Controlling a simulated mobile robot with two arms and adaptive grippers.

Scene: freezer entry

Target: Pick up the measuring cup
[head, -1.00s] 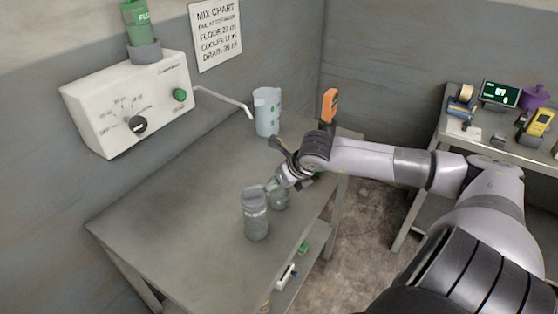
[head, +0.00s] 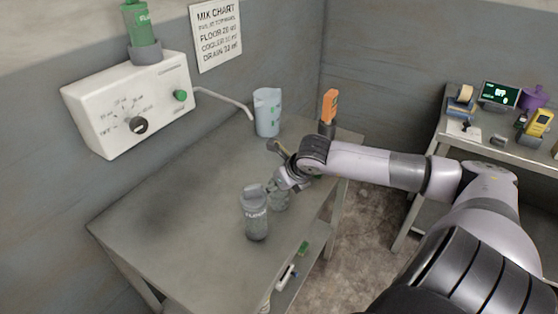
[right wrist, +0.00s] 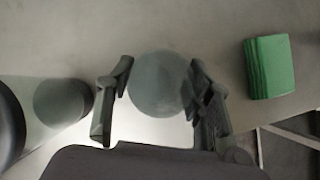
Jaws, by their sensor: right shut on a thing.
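A translucent pale-blue jug with green marks (head: 267,112), which looks like a measuring cup, stands upright at the back of the steel table. My right gripper (head: 276,187) is at the table's right side, nearer than the jug and apart from it. It is shut on a grey-green round container (head: 280,200), partly hidden by the gripper and a grey labelled bottle (head: 256,215) beside it. In the right wrist view the container's round grey face (right wrist: 158,82) shows between the two fingers (right wrist: 158,100). I cannot tell whether it is lifted. My left gripper is not in view.
A white dispenser (head: 130,105) with a knob and green button is on the wall; its spout reaches near the jug. An orange device (head: 329,106) stands behind my right arm. A green block (right wrist: 270,67) lies right of the gripper in the wrist view. The table's left half is clear.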

